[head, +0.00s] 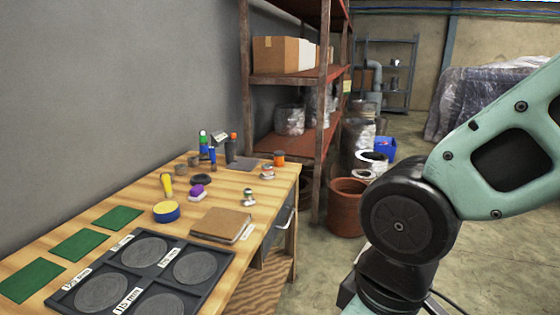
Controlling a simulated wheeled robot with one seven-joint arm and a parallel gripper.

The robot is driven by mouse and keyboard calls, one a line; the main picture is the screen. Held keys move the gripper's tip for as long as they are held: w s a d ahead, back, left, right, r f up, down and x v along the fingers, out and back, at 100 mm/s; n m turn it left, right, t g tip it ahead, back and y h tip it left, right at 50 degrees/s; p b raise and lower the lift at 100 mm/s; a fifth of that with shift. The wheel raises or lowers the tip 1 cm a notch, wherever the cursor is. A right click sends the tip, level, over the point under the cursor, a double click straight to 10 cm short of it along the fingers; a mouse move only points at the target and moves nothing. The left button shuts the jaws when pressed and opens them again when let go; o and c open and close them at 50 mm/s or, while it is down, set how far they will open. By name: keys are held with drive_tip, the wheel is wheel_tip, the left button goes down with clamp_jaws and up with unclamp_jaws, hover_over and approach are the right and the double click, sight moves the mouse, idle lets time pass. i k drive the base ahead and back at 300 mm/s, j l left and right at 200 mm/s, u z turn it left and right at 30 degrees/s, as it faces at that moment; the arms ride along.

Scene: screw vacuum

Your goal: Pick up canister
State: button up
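I cannot tell for sure which object is the canister. A small orange and dark can-shaped item (279,159) stands at the far right corner of the wooden workbench (130,204). A dark bottle with an orange top (232,147) stands upright at the back of the bench. Two small pale and reddish items, one near the right edge (267,172) and one closer (248,197), are too small to identify. My arm fills the right side of the head view, over the floor and apart from the bench. My gripper is out of view.
A rusty shelf (290,80) stands behind. A terracotta pot (346,208) stands on the floor beside the bench.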

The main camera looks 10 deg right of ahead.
sight(278, 155)
drive_tip(key=i+u, duration=0.15)
drive_tip(key=u, duration=0.65)
drive_tip(key=i+l+u, duration=0.35)
drive_tip(key=l+u, duration=0.15)
drive_tip(key=i+l+u, duration=0.25)
drive_tip(key=l, duration=0.2)
drive_tip(key=l+u, duration=0.25)
drive_tip(key=i+l, duration=0.1)
drive_tip(key=l, duration=0.4)
drive_tip(key=i+l, duration=0.15)
drive_tip(key=l, duration=0.3)
drive_tip(key=i+l+u, duration=0.1)
drive_tip(key=l, duration=0.4)
drive_tip(key=i+l, duration=0.1)
drive_tip(key=l, duration=0.35)
drive_tip(key=i+l, duration=0.1)
drive_tip(key=l, duration=0.4)
drive_tip(key=i+u, duration=0.05)
